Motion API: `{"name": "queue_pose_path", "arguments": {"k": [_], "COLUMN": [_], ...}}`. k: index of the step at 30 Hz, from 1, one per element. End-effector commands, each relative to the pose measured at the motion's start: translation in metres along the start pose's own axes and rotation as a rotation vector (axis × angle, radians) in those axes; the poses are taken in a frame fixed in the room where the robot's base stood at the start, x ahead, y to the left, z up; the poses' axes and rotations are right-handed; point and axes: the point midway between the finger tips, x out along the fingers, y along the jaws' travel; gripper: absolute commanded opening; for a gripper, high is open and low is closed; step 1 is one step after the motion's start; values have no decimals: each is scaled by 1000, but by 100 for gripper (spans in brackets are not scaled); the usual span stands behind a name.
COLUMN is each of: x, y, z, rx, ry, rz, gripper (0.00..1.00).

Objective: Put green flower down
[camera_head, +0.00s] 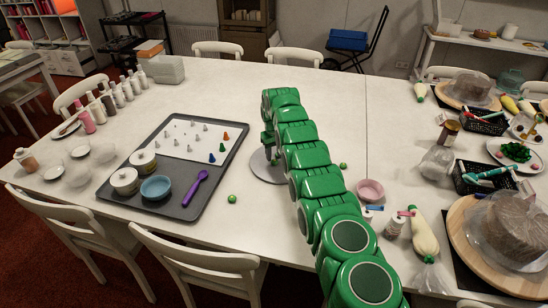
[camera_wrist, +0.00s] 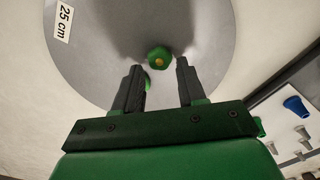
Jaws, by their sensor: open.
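A small green flower (camera_wrist: 159,58) with a yellow centre shows in the wrist view, just ahead of my fingertips. It appears to rest on the grey round turntable (camera_wrist: 85,45), which carries a "25 cm" label. My gripper (camera_wrist: 157,65) is open, with a finger to either side of the flower's line and gaps visible. Another green piece (camera_wrist: 147,84) is partly hidden behind my left finger. In the head view, the turntable (camera_head: 258,172) is partly covered by my green arm, and a small green piece (camera_head: 275,161) shows on it.
A dark tray (camera_head: 190,209) left of the turntable holds a white sheet with nozzles, pots, a blue bowl and a purple spoon. A green piece (camera_head: 232,198) lies on the table between. A pink bowl (camera_head: 370,191) and a wrapped cake (camera_head: 510,230) stand to the right.

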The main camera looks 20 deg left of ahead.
Motion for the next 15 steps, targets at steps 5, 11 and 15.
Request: {"name": "queue_pose_path", "arguments": {"k": [5, 11, 15], "x": [-29, -43, -52], "y": [1, 0, 0], "z": [-1, -1, 0], "rx": [0, 0, 0], "ry": [5, 1, 1], "rz": [1, 1, 0], "gripper": [40, 40, 40]}}
